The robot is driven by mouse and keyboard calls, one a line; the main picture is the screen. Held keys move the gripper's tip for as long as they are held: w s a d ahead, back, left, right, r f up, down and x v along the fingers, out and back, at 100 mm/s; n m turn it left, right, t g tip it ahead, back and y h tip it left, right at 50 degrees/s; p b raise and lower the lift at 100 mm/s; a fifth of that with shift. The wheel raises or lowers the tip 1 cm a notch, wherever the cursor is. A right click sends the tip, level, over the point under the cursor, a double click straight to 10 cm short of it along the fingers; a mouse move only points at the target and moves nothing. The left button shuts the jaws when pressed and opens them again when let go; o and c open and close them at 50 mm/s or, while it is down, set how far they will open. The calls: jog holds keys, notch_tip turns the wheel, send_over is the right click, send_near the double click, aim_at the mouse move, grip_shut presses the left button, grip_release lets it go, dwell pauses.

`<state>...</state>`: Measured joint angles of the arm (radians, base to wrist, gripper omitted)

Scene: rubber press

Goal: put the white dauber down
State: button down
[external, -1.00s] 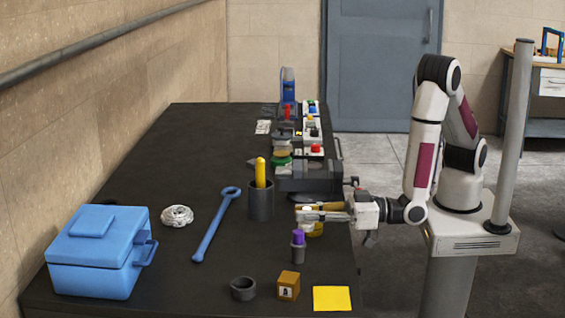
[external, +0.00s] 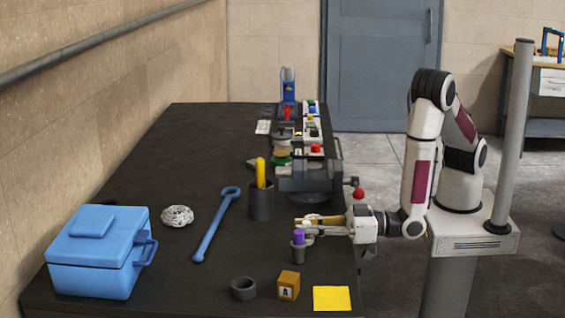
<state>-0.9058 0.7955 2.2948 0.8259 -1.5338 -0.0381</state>
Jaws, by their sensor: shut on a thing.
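My gripper (external: 306,226) is low over the right edge of the dark table, reaching left from my arm. Its fingers are shut on the white dauber (external: 309,233), of which only a small pale part shows between and below the fingers. The dauber's lower end is hidden behind the purple-topped dauber (external: 298,238), which stands upright in a dark holder just in front of the gripper. I cannot tell whether the white dauber touches anything below it.
A dark cup with a yellow stick (external: 261,198) stands left of the gripper. An empty dark ring (external: 243,288), a brown block (external: 288,285) and a yellow sheet (external: 332,298) lie in front. A blue wrench (external: 214,225) and blue box (external: 98,252) are farther left. The press (external: 308,178) stands behind.

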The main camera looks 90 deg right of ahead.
jog(key=shift+f, duration=1.1)
jog(key=shift+f, duration=0.2)
jog(key=c, duration=2.3)
grip_release()
jog(key=shift+r, duration=0.2)
jog(key=shift+s+d, duration=0.15)
jog(key=shift+s, duration=1.85)
jog(key=shift+s+d, duration=0.15)
jog(key=shift+s, duration=1.85)
jog(key=shift+s+d, duration=0.15)
jog(key=shift+s, duration=1.85)
jog(key=shift+w, duration=0.15)
